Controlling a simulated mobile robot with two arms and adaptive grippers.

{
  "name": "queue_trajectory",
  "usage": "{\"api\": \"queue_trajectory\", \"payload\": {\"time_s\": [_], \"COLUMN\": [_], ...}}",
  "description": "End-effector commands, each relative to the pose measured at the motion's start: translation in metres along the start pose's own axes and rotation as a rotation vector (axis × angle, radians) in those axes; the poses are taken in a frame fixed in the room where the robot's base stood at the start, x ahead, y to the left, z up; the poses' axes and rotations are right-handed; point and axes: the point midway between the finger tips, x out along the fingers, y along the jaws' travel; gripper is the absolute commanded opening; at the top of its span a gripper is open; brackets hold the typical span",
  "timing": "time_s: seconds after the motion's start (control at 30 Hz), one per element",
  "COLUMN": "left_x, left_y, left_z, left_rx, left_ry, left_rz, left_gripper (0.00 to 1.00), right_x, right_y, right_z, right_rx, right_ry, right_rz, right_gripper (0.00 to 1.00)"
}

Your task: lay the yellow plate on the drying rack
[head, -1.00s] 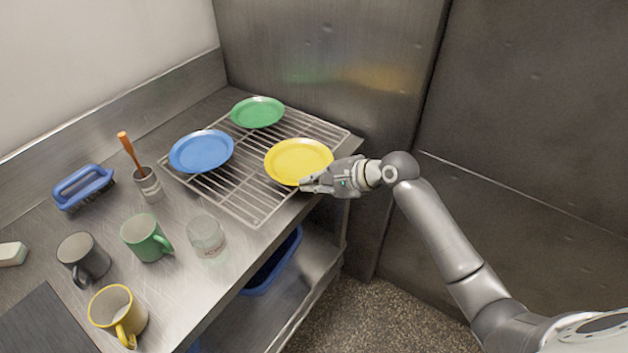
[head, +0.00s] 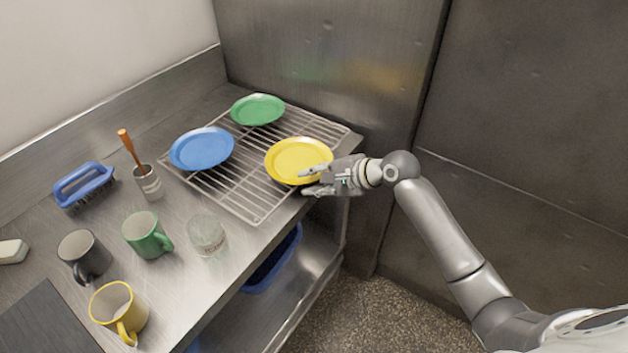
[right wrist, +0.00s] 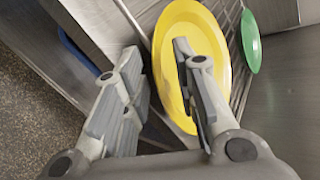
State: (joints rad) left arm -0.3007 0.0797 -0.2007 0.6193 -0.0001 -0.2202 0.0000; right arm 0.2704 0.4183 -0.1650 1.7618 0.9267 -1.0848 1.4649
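The yellow plate (head: 298,160) lies on the right part of the wire drying rack (head: 240,190), near its front right edge. It also shows in the right wrist view (right wrist: 178,40). My right gripper (head: 318,181) is at the plate's right front rim with its fingers spread apart. In the right wrist view the gripper (right wrist: 155,80) has one finger over the plate and the other outside its rim, with a gap between them. Nothing is gripped. My left gripper is not in view.
A blue plate (head: 202,149) and a green plate (head: 257,109) lie on the rack too. A glass (head: 206,236), a green mug (head: 147,236), a dark mug (head: 84,256) and a yellow mug (head: 119,309) stand on the counter to the left. A metal wall rises behind.

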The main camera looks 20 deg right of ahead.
Motion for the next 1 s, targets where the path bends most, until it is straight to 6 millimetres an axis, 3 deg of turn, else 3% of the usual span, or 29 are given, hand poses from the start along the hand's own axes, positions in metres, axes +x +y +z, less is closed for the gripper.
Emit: {"api": "queue_trajectory", "payload": {"time_s": [0.53,0.7,1.0], "left_x": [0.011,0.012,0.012], "left_y": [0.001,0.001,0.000], "left_z": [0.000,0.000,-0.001], "left_rx": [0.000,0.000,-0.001], "left_ry": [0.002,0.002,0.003], "left_rz": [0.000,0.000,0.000], "left_gripper": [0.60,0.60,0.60], "right_x": [-0.101,-0.115,-0.115], "right_y": [0.001,0.000,0.002], "right_z": [-0.001,0.000,-0.002], "right_rx": [-0.001,0.000,0.000], "right_ry": [0.002,0.000,0.003], "right_rz": [0.002,0.001,0.002], "right_gripper": [0.27,0.27,0.27]}}
